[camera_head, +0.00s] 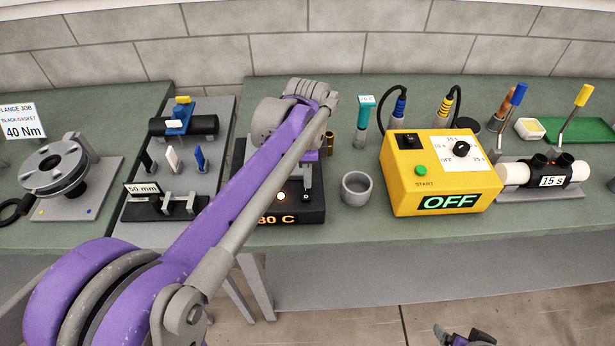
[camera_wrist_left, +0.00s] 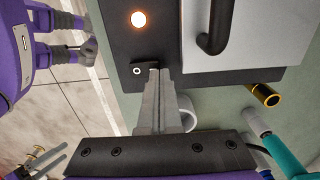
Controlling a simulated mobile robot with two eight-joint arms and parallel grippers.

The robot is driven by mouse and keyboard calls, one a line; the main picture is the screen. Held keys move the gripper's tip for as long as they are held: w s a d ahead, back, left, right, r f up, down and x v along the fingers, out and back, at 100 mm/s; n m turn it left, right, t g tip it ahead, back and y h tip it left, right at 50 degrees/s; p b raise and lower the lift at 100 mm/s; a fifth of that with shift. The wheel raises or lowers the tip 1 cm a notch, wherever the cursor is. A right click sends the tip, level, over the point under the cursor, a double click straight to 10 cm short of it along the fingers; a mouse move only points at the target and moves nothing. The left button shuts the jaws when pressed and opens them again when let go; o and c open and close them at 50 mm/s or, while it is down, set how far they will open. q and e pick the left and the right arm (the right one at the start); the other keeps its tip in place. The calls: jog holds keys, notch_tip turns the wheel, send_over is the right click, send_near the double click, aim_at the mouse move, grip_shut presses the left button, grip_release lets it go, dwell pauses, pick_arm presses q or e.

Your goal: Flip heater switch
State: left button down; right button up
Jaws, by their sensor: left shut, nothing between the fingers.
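The heater (camera_head: 318,214) is a dark box on the green bench, with a display reading 80 C at its front. Its orange lamp (camera_head: 281,196) glows; the lamp also shows in the left wrist view (camera_wrist_left: 138,19). The heater switch (camera_wrist_left: 141,69) is a small black rocker with a white ring mark, beside the grey fingertips. My left gripper (camera_wrist_left: 155,76) is shut and empty, its tips right at the switch; I cannot tell whether they touch. In the head view my purple left arm partly covers the heater. A dark part of my right gripper (camera_head: 465,338) shows at the bottom edge.
A grey cup (camera_head: 357,188) stands just right of the heater. Farther right is a yellow timer box (camera_head: 437,172) reading OFF. A fixture plate (camera_head: 221,135) is to the left.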

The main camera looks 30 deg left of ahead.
pick_arm(q)
jog(key=shift+f, duration=0.2)
jog(key=shift+w+f+g, duration=0.1)
jog(key=shift+f+g, duration=0.2)
jog(key=shift+r, duration=0.1)
dwell(0.3)
jog(key=shift+s+d+r, duration=0.2)
jog(key=shift+s, duration=0.2)
jog(key=shift+s+d+r, duration=0.15)
jog(key=shift+s+d, duration=0.05)
jog(key=shift+s, duration=0.15)
jog(key=shift+w, duration=0.15)
